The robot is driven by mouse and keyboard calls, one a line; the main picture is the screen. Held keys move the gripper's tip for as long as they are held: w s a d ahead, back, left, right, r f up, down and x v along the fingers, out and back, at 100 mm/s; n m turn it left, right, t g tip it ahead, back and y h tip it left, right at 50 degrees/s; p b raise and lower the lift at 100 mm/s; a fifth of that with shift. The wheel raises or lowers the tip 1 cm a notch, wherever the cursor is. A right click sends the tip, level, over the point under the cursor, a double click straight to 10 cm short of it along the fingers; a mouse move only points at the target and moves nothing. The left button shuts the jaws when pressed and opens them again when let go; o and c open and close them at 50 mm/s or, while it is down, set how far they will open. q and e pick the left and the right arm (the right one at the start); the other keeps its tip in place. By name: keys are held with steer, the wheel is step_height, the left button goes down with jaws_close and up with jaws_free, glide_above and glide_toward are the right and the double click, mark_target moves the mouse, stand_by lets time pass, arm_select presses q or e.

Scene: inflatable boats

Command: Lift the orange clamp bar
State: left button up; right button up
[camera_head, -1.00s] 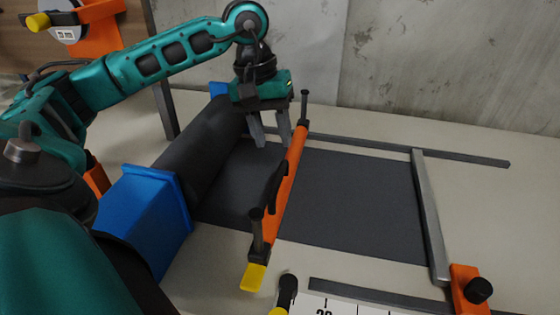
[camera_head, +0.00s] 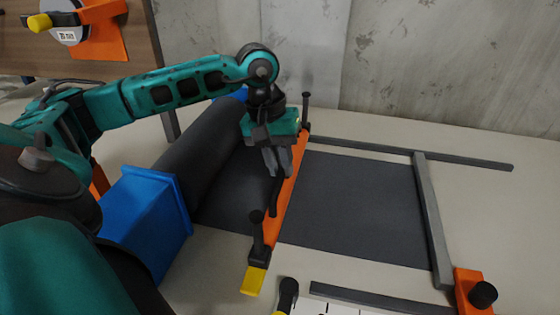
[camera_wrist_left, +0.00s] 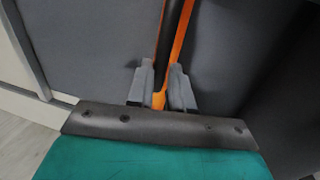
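The orange clamp bar (camera_head: 284,205) lies slantwise across the dark grey sheet, with a yellow near end (camera_head: 254,281), an upright black knob at each end and a black handle (camera_head: 273,196) along its middle. My left gripper (camera_head: 278,170) points down over the bar at the upper part of the handle. In the left wrist view its two fingers (camera_wrist_left: 160,85) stand either side of the dark handle, with a narrow gap and orange showing between. Whether they press on the handle is not clear. My right gripper is not in view.
A black roll (camera_head: 205,145) with a blue end block (camera_head: 150,210) lies left of the bar. Grey metal rails (camera_head: 432,220) frame the dark sheet (camera_head: 355,205). An orange clamp with a black knob (camera_head: 482,294) is at lower right. A concrete wall closes the back.

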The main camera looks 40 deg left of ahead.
arm_select(q)
jaws_close()
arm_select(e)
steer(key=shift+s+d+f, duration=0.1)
arm_select(q)
steer(key=shift+r, duration=0.1)
step_height(320, 180, up, 7)
steer(key=p, duration=0.3)
steer(key=shift+w+f+p, duration=0.1)
steer(key=shift+f+p, duration=0.1)
steer(key=shift+p, duration=0.15)
steer(key=shift+r, duration=0.35)
steer(key=shift+o, duration=1.3)
jaws_free()
steer(key=shift+r, duration=0.15)
steer(key=shift+o, duration=0.9)
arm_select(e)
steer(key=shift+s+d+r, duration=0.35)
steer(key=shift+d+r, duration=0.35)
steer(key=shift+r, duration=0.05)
